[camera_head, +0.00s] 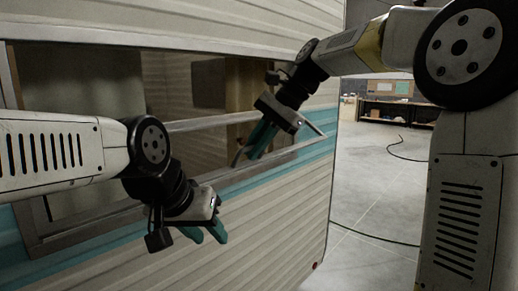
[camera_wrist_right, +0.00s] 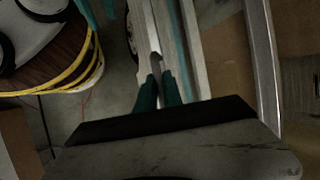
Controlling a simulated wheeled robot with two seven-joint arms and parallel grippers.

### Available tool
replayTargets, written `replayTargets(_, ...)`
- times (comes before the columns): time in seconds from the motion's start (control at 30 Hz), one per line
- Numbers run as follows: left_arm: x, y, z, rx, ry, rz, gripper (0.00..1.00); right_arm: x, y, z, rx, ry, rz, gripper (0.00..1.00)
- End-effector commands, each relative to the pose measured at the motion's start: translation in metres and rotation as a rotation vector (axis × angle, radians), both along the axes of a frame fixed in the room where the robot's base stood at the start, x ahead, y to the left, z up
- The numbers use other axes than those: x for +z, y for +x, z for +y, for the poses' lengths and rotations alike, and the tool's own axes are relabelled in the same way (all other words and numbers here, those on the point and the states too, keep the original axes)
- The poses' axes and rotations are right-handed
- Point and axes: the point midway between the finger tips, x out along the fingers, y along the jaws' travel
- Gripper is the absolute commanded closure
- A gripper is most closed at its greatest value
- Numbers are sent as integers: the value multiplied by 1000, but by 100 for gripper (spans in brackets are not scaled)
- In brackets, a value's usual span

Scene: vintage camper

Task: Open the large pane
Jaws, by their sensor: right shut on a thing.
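The large pane's window (camera_head: 85,238) is a metal-framed opening in the camper's side, with glass and a dim interior behind it. A pale frame bar (camera_head: 207,121) crosses its right part. My right gripper (camera_head: 248,152) reaches down in front of that part, its teal fingers at the frame. In the right wrist view its fingers are shut on a thin grey piece (camera_wrist_right: 156,64), which looks like a handle or frame edge; the fingers hide part of it. My left gripper (camera_head: 205,236) hangs in front of the wall below the window, its fingers a little apart and empty.
The camper wall (camera_head: 275,220) has cream ribbed siding and a teal stripe. Open concrete floor (camera_head: 370,205) lies to its right, with a dark cable. A workbench (camera_head: 395,111) stands far back. The right wrist view shows a round wooden top with a yellow rim (camera_wrist_right: 82,70).

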Motion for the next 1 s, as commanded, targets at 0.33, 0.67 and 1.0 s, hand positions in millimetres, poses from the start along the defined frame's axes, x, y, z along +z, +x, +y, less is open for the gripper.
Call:
replayTargets(0.33,0,0,0,0,0,0,64,0,0,1,2,2,0,68)
replayTargets(0.67,0,0,0,0,0,0,64,17,2,-11,-1,2,-4,68)
replayTargets(1.0,0,0,0,0,0,0,64,59,3,-40,1,3,-2,68)
